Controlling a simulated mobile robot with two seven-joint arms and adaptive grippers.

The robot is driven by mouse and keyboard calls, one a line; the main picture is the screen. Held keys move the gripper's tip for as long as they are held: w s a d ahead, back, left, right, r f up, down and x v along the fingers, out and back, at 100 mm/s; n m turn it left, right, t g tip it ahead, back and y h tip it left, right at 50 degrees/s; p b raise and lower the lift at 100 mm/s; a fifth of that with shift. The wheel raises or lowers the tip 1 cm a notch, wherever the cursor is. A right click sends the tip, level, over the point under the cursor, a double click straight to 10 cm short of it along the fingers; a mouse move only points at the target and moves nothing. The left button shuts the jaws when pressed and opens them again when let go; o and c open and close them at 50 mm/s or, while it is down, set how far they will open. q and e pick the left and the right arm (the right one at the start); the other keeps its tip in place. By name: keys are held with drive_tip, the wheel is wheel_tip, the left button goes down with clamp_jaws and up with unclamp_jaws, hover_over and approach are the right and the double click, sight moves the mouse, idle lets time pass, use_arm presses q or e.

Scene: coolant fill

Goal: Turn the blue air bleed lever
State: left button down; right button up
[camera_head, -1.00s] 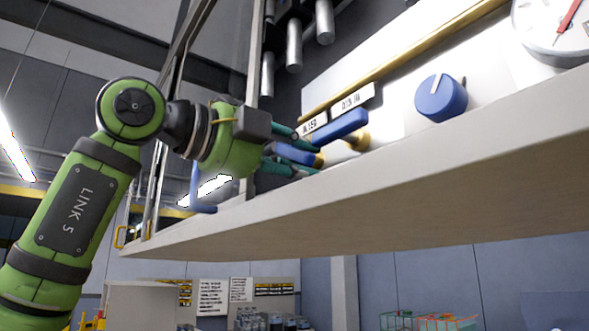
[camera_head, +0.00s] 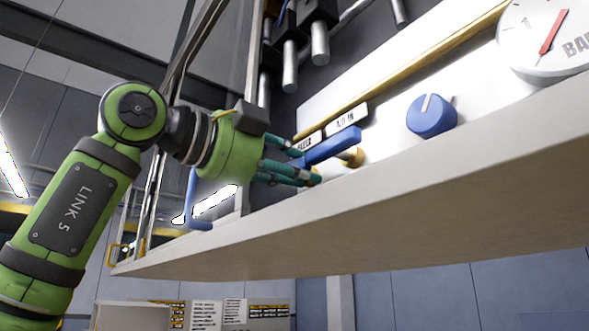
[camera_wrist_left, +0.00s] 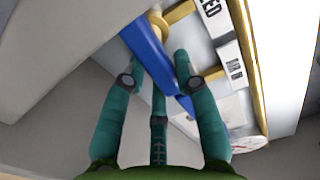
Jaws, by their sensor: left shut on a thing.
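The blue air bleed lever (camera_wrist_left: 147,48) hangs on a brass stem beside the label ending in "EED" in the left wrist view. My left gripper (camera_wrist_left: 152,70) has its teal fingers around this lever and is shut on it. In the head view my left gripper (camera_head: 298,165) is at the panel, and its fingers hide most of the bleed lever. A second blue lever (camera_head: 333,146) on a brass stem is just right of the fingers, under another label. It also shows behind the fingers in the left wrist view (camera_wrist_left: 187,103). My right gripper is not in view.
A blue round knob (camera_head: 431,116) and a dial gauge with a red needle (camera_head: 549,38) are farther right on the panel. A pale ledge (camera_head: 380,195) runs below the levers. A blue bent handle (camera_head: 194,205) is left of the gripper. Metal cylinders (camera_head: 320,43) hang above.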

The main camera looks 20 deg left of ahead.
use_arm(q)
drive_tip(key=shift+r, duration=0.1)
drive_tip(key=c, duration=1.2)
unclamp_jaws()
drive_tip(key=shift+w+d, duration=0.1)
drive_tip(key=shift+d, duration=0.05)
drive_tip(key=v, duration=1.2)
